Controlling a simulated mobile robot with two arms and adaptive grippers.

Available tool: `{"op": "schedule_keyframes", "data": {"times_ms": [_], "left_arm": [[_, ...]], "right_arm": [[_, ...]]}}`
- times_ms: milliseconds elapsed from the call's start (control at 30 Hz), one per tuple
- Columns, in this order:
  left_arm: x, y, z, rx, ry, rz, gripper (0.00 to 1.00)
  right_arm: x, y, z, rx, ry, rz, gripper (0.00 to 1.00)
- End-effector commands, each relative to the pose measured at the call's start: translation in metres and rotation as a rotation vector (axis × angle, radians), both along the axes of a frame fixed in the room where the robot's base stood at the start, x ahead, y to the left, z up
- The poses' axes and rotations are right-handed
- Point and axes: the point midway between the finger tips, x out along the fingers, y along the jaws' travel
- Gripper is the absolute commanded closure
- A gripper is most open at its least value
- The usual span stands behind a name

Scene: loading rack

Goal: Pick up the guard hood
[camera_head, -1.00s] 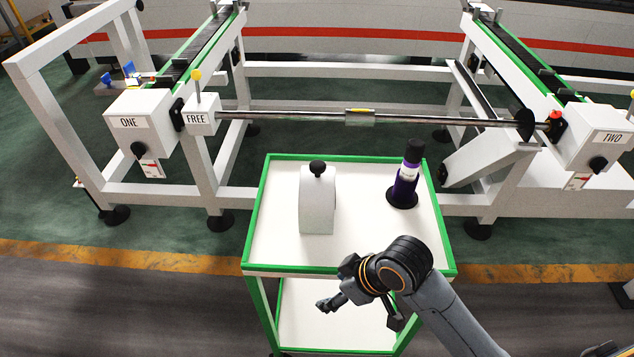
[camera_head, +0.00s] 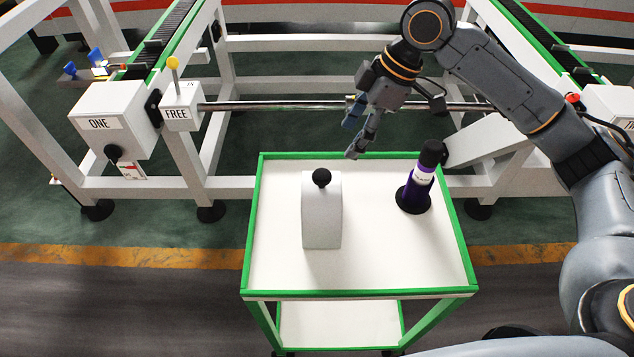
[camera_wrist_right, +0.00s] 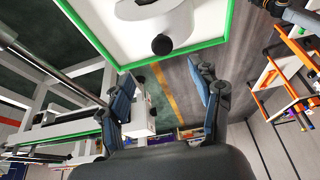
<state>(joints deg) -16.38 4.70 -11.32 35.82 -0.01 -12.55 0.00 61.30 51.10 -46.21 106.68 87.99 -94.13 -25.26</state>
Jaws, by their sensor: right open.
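The guard hood (camera_head: 321,212) is a light grey, rounded-top cover with a black ball knob (camera_head: 321,177) on top. It stands upright on the left-middle part of the cart's white top. My right gripper (camera_head: 353,140) is open and empty. In the head view it appears above and to the right of the hood, near the cart's far edge, apart from it. In the right wrist view the hood (camera_wrist_right: 182,25) is at the top, partly cut off, with its knob (camera_wrist_right: 162,45) beyond the open fingers (camera_wrist_right: 168,95). My left gripper is out of view.
The cart's green rim (camera_head: 252,225) borders the white top. A purple bottle (camera_head: 419,182) stands in a black holder at the right. A metal shaft (camera_head: 270,106) spans the rack behind, beside the FREE block (camera_head: 181,112) and ONE box (camera_head: 108,123). The cart's front area is clear.

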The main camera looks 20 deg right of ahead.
Motion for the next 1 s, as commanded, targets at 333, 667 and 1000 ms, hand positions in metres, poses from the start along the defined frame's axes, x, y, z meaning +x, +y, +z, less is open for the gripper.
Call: {"op": "schedule_keyframes", "data": {"times_ms": [333, 667, 1000], "left_arm": [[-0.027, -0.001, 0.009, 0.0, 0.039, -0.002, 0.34], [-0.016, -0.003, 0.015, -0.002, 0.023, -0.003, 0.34], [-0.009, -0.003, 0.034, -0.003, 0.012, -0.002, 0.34]], "right_arm": [[0.005, 0.019, -0.045, 0.005, 0.005, 0.003, 0.36], [0.01, 0.032, -0.076, 0.004, 0.003, 0.002, 0.36], [0.015, 0.053, -0.115, 0.004, 0.001, 0.002, 0.36]]}}
